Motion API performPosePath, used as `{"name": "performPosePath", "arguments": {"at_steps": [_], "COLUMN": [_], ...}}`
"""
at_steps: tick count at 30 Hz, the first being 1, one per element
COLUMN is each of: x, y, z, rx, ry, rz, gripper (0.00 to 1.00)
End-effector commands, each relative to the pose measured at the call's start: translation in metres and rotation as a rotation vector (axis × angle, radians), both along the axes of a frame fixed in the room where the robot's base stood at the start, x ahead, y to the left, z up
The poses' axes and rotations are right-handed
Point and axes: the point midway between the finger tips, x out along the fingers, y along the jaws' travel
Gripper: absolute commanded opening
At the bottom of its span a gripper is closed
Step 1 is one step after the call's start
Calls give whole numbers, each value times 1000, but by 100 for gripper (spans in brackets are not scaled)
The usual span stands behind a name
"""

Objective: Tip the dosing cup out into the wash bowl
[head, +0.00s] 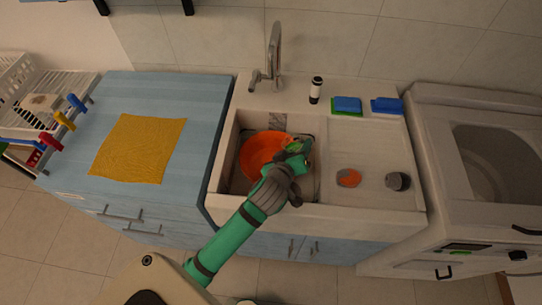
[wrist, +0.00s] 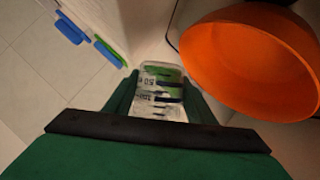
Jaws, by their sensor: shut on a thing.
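The orange wash bowl (head: 258,153) sits in the sink basin and also fills the upper right of the wrist view (wrist: 250,60). My gripper (head: 298,156) is over the right side of the basin, by the bowl's right rim. In the wrist view its fingers (wrist: 155,98) are shut on the clear dosing cup (wrist: 160,82), which has dark printed marks and green patches. The cup appears left of the bowl there, with a gap between them. In the head view the cup is mostly hidden by the gripper; its tilt and contents cannot be told.
The tap (head: 273,62) stands behind the basin. A dark bottle with a white band (head: 316,90) and two blue-topped sponges (head: 347,104) (head: 387,105) are along the back ledge. Two small round things (head: 348,178) (head: 398,181) lie on the drainboard.

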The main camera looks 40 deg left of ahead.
Motion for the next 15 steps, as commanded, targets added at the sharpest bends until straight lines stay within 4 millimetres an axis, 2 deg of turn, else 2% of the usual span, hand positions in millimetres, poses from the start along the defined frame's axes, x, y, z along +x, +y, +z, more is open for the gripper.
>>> {"name": "performPosePath", "arguments": {"at_steps": [15], "x": [-1], "y": [4], "z": [-3], "rx": [-64], "ry": [-19], "rz": [0], "gripper": [24]}}
